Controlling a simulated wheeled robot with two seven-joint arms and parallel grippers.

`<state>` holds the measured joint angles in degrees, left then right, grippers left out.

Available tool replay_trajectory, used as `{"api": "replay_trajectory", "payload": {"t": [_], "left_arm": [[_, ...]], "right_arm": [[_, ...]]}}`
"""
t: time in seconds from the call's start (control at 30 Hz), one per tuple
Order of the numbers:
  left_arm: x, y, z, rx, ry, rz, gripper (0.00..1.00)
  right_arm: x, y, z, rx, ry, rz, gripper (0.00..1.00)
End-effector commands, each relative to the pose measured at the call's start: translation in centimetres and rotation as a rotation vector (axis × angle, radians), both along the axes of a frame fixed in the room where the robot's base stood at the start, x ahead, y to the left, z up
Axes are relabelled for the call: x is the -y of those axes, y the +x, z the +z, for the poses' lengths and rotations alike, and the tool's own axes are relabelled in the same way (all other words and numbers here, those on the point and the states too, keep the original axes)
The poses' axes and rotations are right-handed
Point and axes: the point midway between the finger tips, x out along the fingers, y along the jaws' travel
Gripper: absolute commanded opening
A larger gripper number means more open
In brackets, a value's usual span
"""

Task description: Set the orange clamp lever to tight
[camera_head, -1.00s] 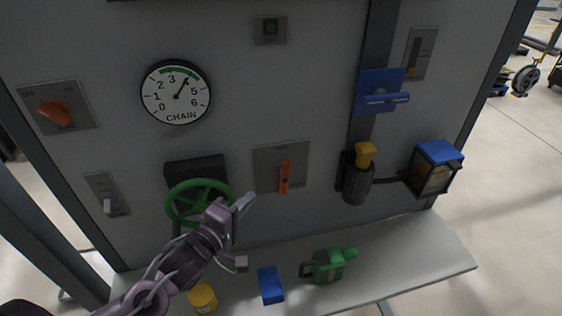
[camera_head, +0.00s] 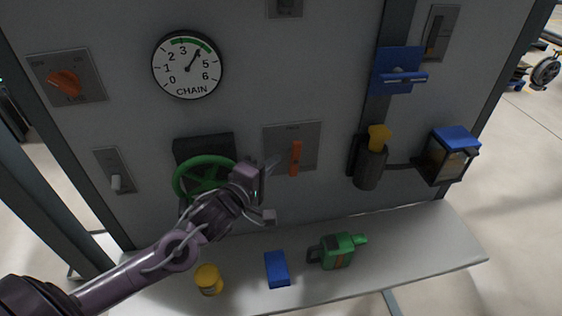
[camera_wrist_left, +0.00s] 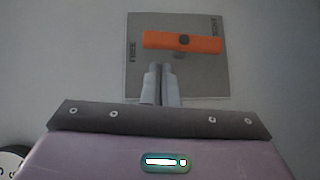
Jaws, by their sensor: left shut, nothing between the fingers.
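The orange clamp lever (camera_head: 295,158) hangs vertically on its grey plate (camera_head: 278,135), on the upright panel. In the left wrist view the lever (camera_wrist_left: 183,43) lies across the picture on a dark pivot, with rotated lettering at both ends of the plate. The left lettering looks like FREE; the right is hard to read. My left gripper (camera_head: 271,164) is just left of the lever in the head view. In the wrist view its fingers (camera_wrist_left: 161,84) are together and empty, with their tips just below the lever; I cannot tell whether they touch it. My right gripper is not in view.
A green handwheel (camera_head: 205,178) is beside my left wrist. A yellow-topped dark cylinder (camera_head: 369,163) and a lantern (camera_head: 447,155) are to the right. The shelf (camera_head: 420,250) below holds a yellow can (camera_head: 208,279), a blue block (camera_head: 277,269) and a green jug (camera_head: 338,251).

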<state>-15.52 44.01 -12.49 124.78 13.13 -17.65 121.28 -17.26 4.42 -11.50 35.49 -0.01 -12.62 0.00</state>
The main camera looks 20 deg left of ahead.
Motion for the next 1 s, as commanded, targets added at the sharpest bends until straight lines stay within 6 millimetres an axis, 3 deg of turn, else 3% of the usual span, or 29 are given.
{"api": "replay_trajectory", "payload": {"t": [0.1,0.33,0.83,1.0], "left_arm": [[0.3,1.6,-0.2,0.005,0.002,0.001,0.00],[0.6,3.5,-0.3,0.000,0.001,0.001,0.00],[0.8,3.9,-0.2,-0.001,0.000,0.001,0.00],[1.7,4.0,-0.1,0.000,-0.003,0.000,0.00]], "right_arm": [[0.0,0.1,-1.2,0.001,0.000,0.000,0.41],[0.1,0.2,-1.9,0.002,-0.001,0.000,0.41],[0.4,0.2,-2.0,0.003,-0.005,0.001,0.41],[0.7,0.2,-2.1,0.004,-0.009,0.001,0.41]]}}
